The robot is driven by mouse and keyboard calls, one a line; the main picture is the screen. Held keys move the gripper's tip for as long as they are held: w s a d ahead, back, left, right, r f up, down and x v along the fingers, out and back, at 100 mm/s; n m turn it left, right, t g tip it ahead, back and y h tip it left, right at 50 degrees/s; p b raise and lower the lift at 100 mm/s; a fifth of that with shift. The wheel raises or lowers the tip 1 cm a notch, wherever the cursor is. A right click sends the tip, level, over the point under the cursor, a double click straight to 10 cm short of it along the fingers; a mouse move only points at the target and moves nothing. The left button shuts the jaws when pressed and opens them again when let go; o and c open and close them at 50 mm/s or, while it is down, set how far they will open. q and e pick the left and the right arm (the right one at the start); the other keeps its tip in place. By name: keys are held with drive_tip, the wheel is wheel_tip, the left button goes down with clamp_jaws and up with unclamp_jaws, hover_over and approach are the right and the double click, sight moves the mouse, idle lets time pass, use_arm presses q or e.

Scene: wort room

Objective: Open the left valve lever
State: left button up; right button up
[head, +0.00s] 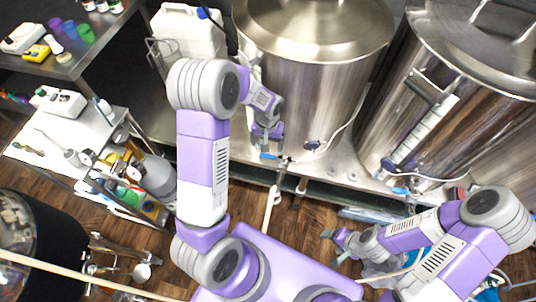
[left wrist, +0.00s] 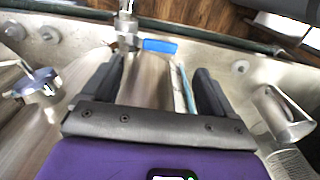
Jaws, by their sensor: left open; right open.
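The left valve's blue lever (head: 268,156) sits low in front of the left steel tank (head: 315,85), beside its metal valve body (head: 286,161). My left gripper (head: 267,142) is open, just above the lever in the head view. In the left wrist view, the blue lever (left wrist: 160,46) lies just beyond the open fingertips of my left gripper (left wrist: 158,66), with nothing seen between them. The metal valve body (left wrist: 127,30) is to its left. Contact with the lever cannot be told. My right gripper (head: 336,246) is open and low, away from both valves.
A second steel tank (head: 475,85) with its own blue lever (head: 401,190) stands at right. A white jerrycan (head: 187,32) is behind my left arm. A cart (head: 75,135) with bottles and tools stands at left. Wooden floor (head: 170,250) shows in front.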

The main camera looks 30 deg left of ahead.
sight(268, 155)
use_arm(q)
wheel_tip(268, 155, down, 7)
drive_tip(key=shift+f+b, duration=0.1)
drive_tip(key=shift+b, duration=1)
drive_tip(key=c, duration=1.5)
